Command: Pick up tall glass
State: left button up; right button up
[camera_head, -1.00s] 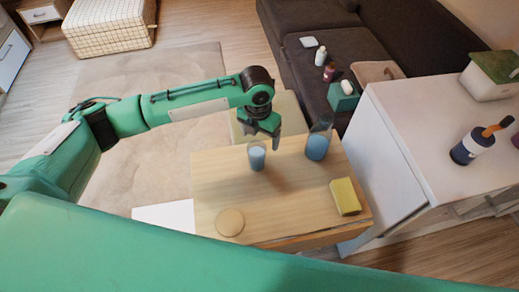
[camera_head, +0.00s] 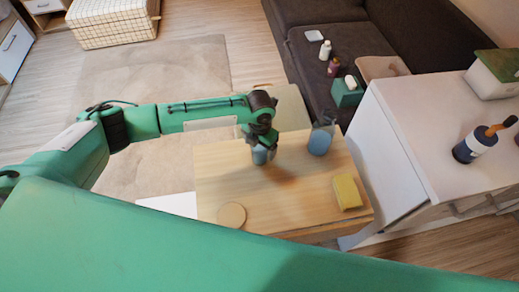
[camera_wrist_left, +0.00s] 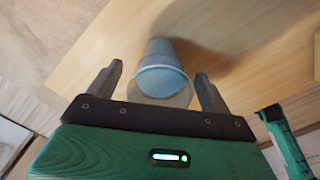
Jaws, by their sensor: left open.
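The tall glass (camera_head: 260,156) stands on the wooden table (camera_head: 220,180) and looks bluish. My left gripper (camera_head: 262,146) is over it from above and hides its upper part in the head view. In the left wrist view the glass (camera_wrist_left: 161,82) shows between the two open fingers of the left gripper (camera_wrist_left: 160,88), with a gap on each side. A blue pitcher-like vessel (camera_head: 320,140) stands on the table to the right of the glass. My right gripper is not in view.
A yellow sponge-like block (camera_head: 347,192) lies at the table's right and a round coaster (camera_head: 231,215) at its front left. A white cabinet (camera_head: 420,130) stands close on the right. A dark sofa (camera_head: 320,60) with several small items is behind.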

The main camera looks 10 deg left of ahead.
pick_arm(q)
jog(key=shift+f, duration=1.3)
jog(key=c, duration=1.2)
jog(key=shift+o, duration=0.2)
jog(key=shift+r, duration=0.1)
